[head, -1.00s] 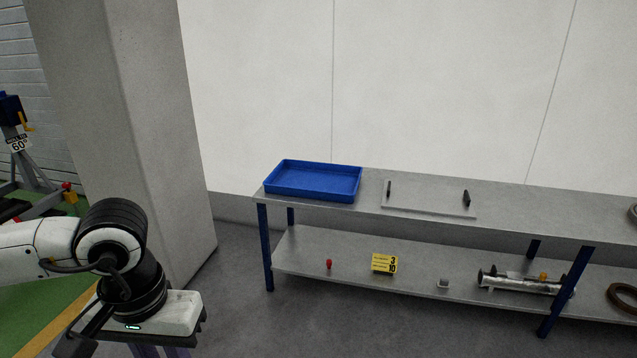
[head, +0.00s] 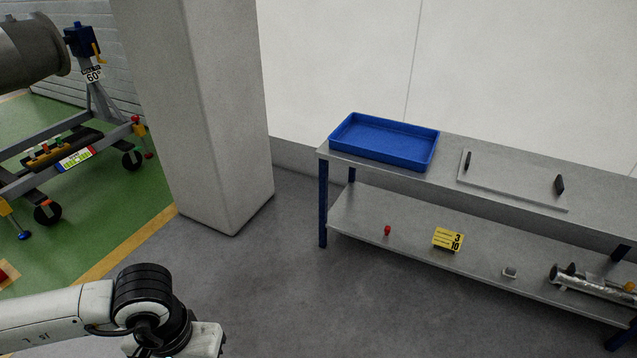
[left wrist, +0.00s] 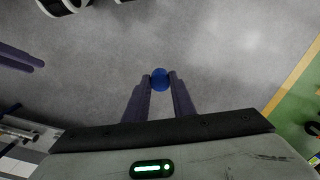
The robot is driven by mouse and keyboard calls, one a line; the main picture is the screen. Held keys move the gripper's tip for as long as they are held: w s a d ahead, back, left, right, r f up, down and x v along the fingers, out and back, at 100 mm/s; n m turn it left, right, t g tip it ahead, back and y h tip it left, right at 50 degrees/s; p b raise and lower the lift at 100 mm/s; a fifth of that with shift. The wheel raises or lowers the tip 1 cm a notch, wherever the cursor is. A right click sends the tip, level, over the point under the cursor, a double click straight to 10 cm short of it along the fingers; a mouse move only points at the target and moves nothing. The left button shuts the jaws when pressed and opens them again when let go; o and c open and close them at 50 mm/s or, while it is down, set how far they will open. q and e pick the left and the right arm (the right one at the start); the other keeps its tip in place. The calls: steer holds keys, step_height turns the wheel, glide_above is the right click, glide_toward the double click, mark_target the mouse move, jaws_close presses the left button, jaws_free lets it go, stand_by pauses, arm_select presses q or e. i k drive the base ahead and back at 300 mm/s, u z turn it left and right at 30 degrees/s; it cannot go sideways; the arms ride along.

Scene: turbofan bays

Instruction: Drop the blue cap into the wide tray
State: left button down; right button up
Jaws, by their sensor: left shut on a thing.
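The blue cap (left wrist: 160,79) is a small round piece between the fingertips of my left gripper (left wrist: 160,84) in the left wrist view. The gripper is shut on it, above the grey floor. In the head view my left arm reaches in at the lower left, and its fingers and the cap are out of the picture. The wide tray (head: 343,146) is blue, shallow and looks empty. It stands on the left end of the bench top, well to the right of and beyond my left arm. My right gripper is not in view.
The grey bench (head: 490,153) has a flat plate with two dark uprights (head: 510,188) right of the tray. A pillar (head: 215,120) stands left. The floor between is clear.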

mark_target(380, 143)
steer(key=u, duration=0.25)
steer(key=i, duration=2.25)
steer(key=z, duration=1.1)
steer(key=i, duration=0.85)
steer(key=z, duration=0.5)
